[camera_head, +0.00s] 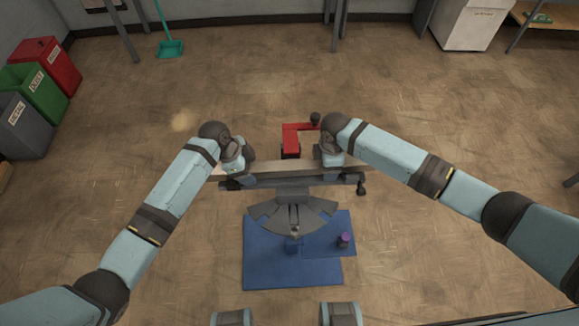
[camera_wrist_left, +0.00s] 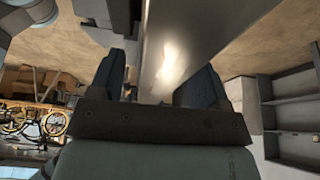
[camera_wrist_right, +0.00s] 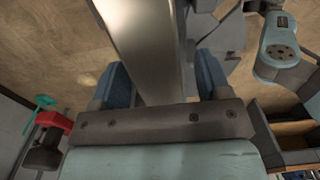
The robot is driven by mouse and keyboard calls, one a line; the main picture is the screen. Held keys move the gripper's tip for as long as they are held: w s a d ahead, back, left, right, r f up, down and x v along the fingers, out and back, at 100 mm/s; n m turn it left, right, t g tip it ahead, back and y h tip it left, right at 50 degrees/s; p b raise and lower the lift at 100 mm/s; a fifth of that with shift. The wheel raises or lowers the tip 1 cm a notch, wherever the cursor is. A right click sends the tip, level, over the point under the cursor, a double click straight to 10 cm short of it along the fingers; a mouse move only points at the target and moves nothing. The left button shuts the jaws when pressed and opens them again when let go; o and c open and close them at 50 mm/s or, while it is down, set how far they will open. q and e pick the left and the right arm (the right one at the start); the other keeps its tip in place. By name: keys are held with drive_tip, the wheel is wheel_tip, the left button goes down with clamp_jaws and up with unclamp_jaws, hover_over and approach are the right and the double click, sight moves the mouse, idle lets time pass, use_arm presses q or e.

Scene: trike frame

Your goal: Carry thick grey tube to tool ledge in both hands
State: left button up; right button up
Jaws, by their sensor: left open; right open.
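The thick grey tube (camera_head: 282,169) lies crosswise at the middle of the head view, over a dark grey stand (camera_head: 290,188). My left gripper (camera_head: 236,172) is at its left part and my right gripper (camera_head: 330,162) at its right part. In the left wrist view the tube (camera_wrist_left: 185,45) runs between the open fingers (camera_wrist_left: 155,82). In the right wrist view the tube (camera_wrist_right: 150,45) also passes between open fingers (camera_wrist_right: 162,82). Both grippers are open around the tube, and whether a finger touches it cannot be told. I cannot identify the tool ledge with certainty.
A red clamp-like part (camera_head: 291,138) stands just behind the tube. Grey fan-shaped plates (camera_head: 270,214) sit in front of it, above a blue mat (camera_head: 262,268) with a purple-topped item (camera_head: 344,240). Bins (camera_head: 36,92) stand at left. The floor around is mostly clear.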

use_arm(q)
clamp_jaws()
use_arm(e)
clamp_jaws()
use_arm(q)
drive_tip(key=shift+r, duration=0.25)
use_arm(e)
drive_tip(key=shift+r, duration=0.25)
